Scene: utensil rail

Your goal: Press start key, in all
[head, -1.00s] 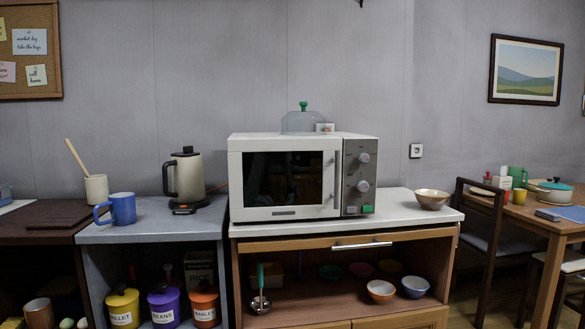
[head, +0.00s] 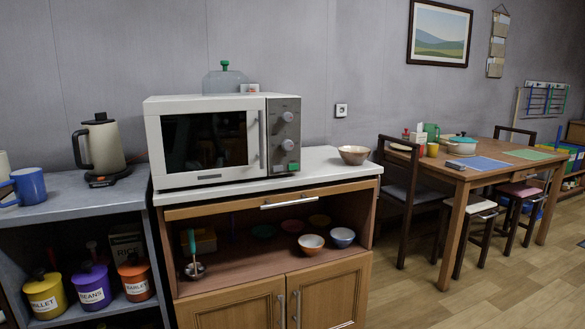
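A white microwave (head: 208,183) stands on the white-topped cabinet (head: 320,172), left of the middle of the head view. Its door is closed, with a dark window and an upright handle (head: 262,139). A green key (head: 293,167) sits at the panel's lower right. Neither of my grippers shows in the view.
A clear cover with a green knob (head: 225,80) is on top of the microwave. A bowl (head: 353,155) stands on the counter to its right. A kettle (head: 101,148) and blue mug (head: 29,186) stand on the left shelf unit. Open wooden floor (head: 400,305) lies at the right front.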

